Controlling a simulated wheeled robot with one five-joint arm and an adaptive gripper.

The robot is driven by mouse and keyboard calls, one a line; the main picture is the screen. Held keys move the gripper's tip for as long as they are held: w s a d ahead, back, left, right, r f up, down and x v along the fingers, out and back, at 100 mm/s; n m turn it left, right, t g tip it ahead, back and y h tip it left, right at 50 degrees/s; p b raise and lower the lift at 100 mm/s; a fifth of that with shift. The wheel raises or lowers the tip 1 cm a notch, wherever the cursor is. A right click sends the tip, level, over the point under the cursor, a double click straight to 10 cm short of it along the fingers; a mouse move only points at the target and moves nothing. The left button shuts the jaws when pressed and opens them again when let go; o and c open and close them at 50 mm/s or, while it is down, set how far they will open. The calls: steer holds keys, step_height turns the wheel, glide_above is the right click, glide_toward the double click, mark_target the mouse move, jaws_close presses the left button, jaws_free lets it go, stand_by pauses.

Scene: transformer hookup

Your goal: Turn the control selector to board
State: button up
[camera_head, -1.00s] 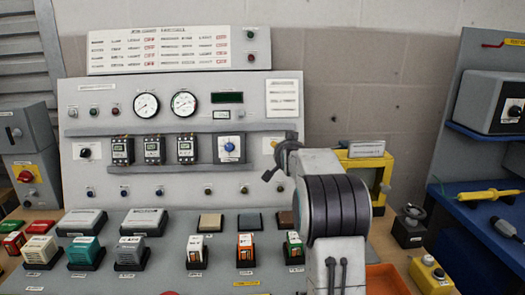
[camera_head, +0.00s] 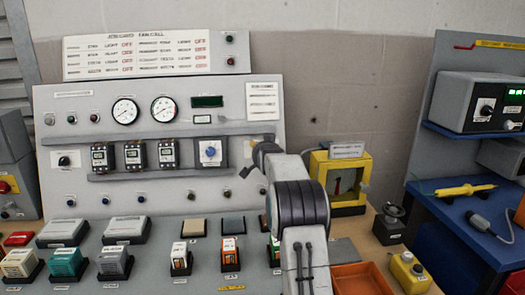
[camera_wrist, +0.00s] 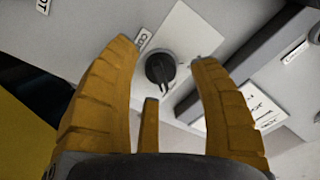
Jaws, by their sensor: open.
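A black rotary selector knob (camera_wrist: 160,68) on a white plate (camera_wrist: 190,38) shows in the wrist view, with a partly hidden label beside it that starts "CO". My gripper (camera_wrist: 163,56) is open, its two yellow fingers on either side of the knob in the picture. I cannot tell whether they touch it. A black knob (camera_head: 64,161) on a white plate also shows at the left of the grey control panel (camera_head: 240,105) in the head view; I cannot be sure it is the same one. My gripper's fingers cannot be made out in the head view.
A dark ledge (camera_wrist: 250,62) with labels stands out from the panel in the wrist view. Relays (camera_head: 134,154) and a blue knob (camera_head: 210,151) line the panel. A yellow-framed box (camera_head: 340,180), an orange tray (camera_head: 365,278) and a blue bench (camera_head: 465,215) are at the right.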

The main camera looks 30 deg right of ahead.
steer(key=shift+w+d+f, duration=0.15)
steer(key=shift+w+d, duration=0.1)
steer(key=shift+w, duration=0.25)
steer(key=shift+c, duration=0.4)
jaws_close()
